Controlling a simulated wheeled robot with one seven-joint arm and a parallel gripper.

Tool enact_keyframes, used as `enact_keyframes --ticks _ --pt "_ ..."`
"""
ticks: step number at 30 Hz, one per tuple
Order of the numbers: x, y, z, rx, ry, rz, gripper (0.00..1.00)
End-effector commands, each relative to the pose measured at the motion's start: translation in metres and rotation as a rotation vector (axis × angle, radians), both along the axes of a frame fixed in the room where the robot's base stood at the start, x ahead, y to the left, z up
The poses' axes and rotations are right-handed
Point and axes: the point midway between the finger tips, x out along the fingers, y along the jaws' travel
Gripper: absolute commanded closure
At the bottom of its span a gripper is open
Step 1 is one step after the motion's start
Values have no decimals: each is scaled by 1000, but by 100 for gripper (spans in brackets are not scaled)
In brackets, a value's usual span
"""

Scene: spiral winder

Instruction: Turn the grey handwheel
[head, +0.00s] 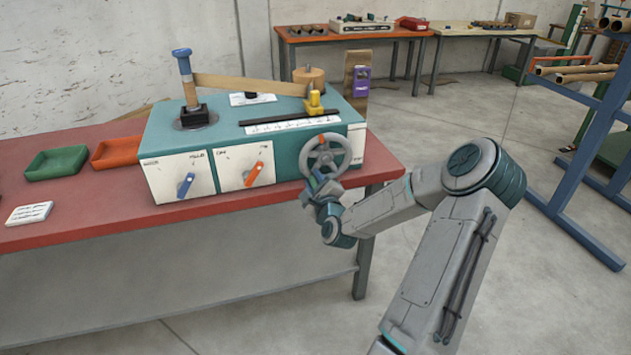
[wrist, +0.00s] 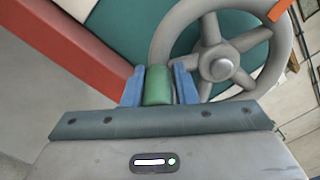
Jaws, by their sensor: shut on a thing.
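The grey handwheel (head: 328,155) is on the front right of the teal and white winder (head: 210,130). It has several spokes, a round hub and a green handle on its rim. My gripper (head: 322,186) is at the lower left of the wheel in the head view. In the wrist view the grey handwheel (wrist: 222,66) fills the upper right. There the blue fingers of my gripper (wrist: 158,87) stand on either side of the green handle (wrist: 158,85) and are shut on it. The handle's far end and its joint to the rim are partly hidden.
The winder stands on a red-topped table (head: 90,215). Its front carries a blue knob (head: 186,185) and an orange knob (head: 254,174). A green tray (head: 56,162) and an orange tray (head: 115,152) lie to the left. A blue rack (head: 590,150) stands to the right, with clear floor between.

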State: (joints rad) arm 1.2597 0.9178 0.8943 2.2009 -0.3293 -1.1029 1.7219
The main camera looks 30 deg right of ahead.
Motion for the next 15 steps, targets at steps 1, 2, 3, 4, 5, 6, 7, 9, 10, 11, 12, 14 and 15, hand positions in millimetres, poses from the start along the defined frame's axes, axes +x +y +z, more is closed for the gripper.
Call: enact_keyframes --ticks 1,2,3,4,5,6,7,9,10,11,12,14,15 --pt "-2 3 -7 11 15 6 100" --pt "-2 3 -7 11 15 6 100" --pt "-2 3 -7 11 15 6 100" --pt "-2 3 -7 11 15 6 100" --pt "-2 3 -7 11 15 6 100" --pt "-2 3 -7 11 15 6 100" --pt "-2 3 -7 10 16 6 100" --pt "-2 3 -7 10 16 6 69" --pt "-2 3 -7 10 16 6 61" --pt "-2 3 -7 9 15 6 56" --pt "-2 2 -6 8 14 5 56" --pt "-2 2 -5 7 11 4 56" --pt "-2 1 -4 6 11 3 56"
